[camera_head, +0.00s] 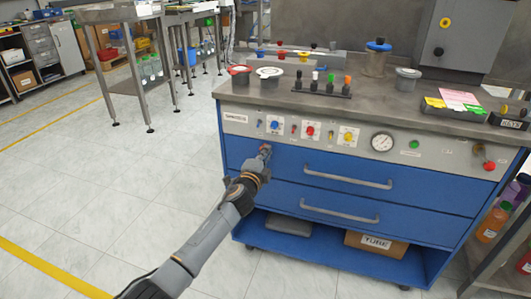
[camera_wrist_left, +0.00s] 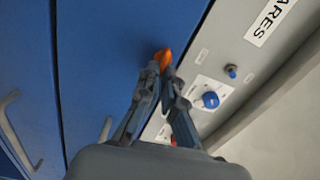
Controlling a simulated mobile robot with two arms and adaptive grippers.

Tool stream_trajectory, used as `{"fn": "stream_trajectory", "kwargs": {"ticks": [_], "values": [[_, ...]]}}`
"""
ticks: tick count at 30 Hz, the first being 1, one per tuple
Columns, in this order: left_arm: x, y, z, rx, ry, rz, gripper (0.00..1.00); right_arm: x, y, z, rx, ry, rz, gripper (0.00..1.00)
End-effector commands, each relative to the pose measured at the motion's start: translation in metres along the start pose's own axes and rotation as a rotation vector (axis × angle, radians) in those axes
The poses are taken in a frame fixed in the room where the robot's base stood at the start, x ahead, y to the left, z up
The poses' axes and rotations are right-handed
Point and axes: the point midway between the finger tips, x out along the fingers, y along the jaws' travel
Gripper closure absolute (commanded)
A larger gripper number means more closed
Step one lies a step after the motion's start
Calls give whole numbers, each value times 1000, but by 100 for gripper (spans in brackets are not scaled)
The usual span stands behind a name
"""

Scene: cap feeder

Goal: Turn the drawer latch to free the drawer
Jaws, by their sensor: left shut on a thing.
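The drawer latch is a small orange piece (camera_wrist_left: 162,57) on the blue upper drawer front. It sits near that drawer's top left corner in the head view, where my gripper mostly covers it. My left gripper (camera_head: 264,152) reaches it from the front left. In the left wrist view its fingertips (camera_wrist_left: 163,70) are closed together around the latch. The blue upper drawer (camera_head: 320,165) looks flush with the cabinet, and its grey bar handle (camera_head: 347,178) is right of my gripper. My right gripper is not in view.
A control panel with coloured knobs and a round gauge (camera_head: 382,142) runs above the drawer. A second drawer (camera_head: 340,205) is below it, over an open shelf with a cardboard box (camera_head: 376,244). Bottles stand on a rack at right. The tiled floor at left is clear.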

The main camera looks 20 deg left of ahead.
Motion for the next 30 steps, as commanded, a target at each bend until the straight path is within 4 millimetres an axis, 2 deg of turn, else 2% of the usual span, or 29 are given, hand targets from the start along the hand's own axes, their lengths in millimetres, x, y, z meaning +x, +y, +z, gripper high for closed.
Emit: {"fn": "stream_trajectory", "kwargs": {"ticks": [9,23,24,26,30], "values": [[0,3,-1,88,1,3,100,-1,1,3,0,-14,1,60],[0,3,-1,97,1,3,100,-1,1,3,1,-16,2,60],[0,3,-1,97,1,3,86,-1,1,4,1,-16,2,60],[0,3,-1,97,1,2,74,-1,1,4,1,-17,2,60],[0,2,0,96,1,2,72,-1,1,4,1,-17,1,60]]}}
